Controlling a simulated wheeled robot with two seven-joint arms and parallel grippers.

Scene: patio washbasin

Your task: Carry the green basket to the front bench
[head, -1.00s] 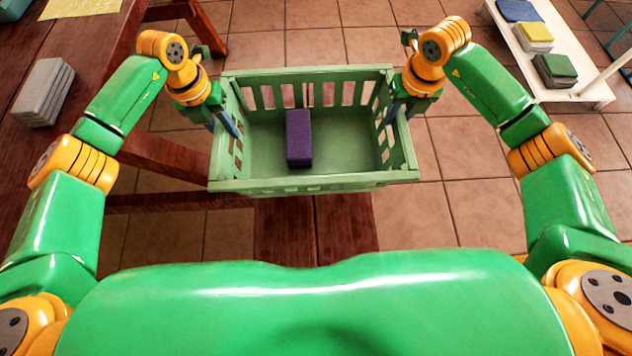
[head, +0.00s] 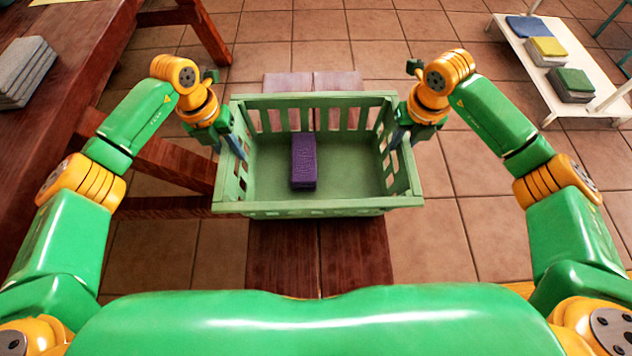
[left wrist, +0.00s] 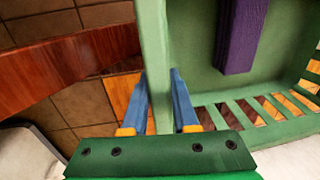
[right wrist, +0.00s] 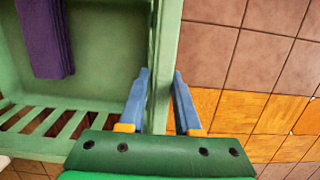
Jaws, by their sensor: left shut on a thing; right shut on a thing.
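The green basket (head: 318,210) is a slatted open crate and hangs level between my two grippers in the head view. A purple block (head: 304,161) lies inside it on the basket floor. My left gripper (head: 238,147) is shut on the basket's left wall, with one finger on each side of the rim in the left wrist view (left wrist: 159,100). My right gripper (head: 398,140) is shut on the right wall the same way in the right wrist view (right wrist: 160,100). A dark wooden bench (head: 318,262) is under the basket; I cannot tell whether they touch.
A brown wooden table (head: 85,60) with a stack of grey cloths (head: 24,70) stands at the left, its legs close to the basket. A white low bench (head: 552,96) with folded stacks is at the upper right. Tiled floor (head: 450,215) right of the basket is clear.

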